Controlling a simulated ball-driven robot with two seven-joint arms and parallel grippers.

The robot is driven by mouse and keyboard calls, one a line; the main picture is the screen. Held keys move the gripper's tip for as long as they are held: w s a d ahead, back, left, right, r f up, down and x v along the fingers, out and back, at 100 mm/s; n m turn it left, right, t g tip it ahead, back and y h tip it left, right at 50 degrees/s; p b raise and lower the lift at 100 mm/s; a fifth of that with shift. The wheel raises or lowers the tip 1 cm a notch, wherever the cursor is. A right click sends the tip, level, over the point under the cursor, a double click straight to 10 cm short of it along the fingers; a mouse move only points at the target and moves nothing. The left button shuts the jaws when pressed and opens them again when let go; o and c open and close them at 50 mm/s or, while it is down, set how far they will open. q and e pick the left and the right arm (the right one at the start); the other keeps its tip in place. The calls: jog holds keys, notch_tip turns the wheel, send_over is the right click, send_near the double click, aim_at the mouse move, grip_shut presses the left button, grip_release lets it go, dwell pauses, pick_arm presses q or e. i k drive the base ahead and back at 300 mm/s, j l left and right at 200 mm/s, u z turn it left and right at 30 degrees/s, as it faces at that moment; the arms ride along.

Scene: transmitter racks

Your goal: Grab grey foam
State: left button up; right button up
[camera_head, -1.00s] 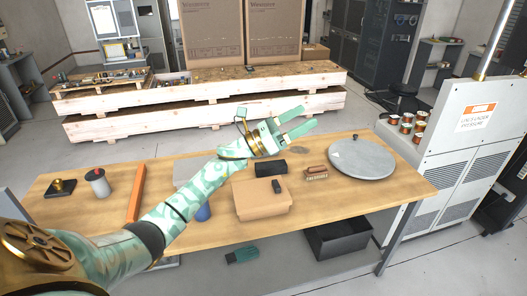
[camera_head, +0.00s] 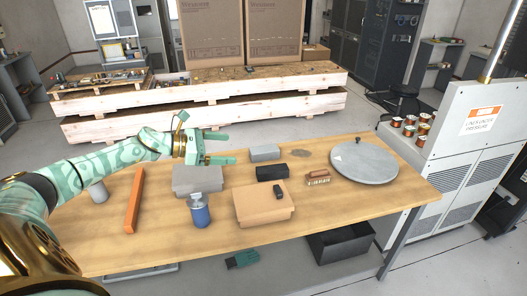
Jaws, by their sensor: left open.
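Two grey blocks lie on the wooden table: a wide flat one (camera_head: 198,178) left of the middle, and a smaller one (camera_head: 266,153) near the back edge. I cannot tell which of them is foam. My left gripper (camera_head: 231,148) is open and empty. Its fingers point right toward the smaller grey block, with a gap between. In the picture, the gripper is above and to the right of the wide grey block. My right gripper is not in view.
Close by are a black block (camera_head: 272,173), a cardboard box (camera_head: 264,207), a blue-and-white bottle (camera_head: 200,212), a brush (camera_head: 318,178), an orange bar (camera_head: 134,202) and a round grey plate (camera_head: 364,162). The table (camera_head: 330,211) has bare wood at front right.

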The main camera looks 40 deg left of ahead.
aim_at(266, 153)
jog(key=i+j, duration=0.35)
jog(key=j, duration=0.15)
jog(key=i+j, duration=0.3)
jog(key=j, duration=0.15)
jog(key=i+j, duration=0.35)
jog(key=j, duration=0.15)
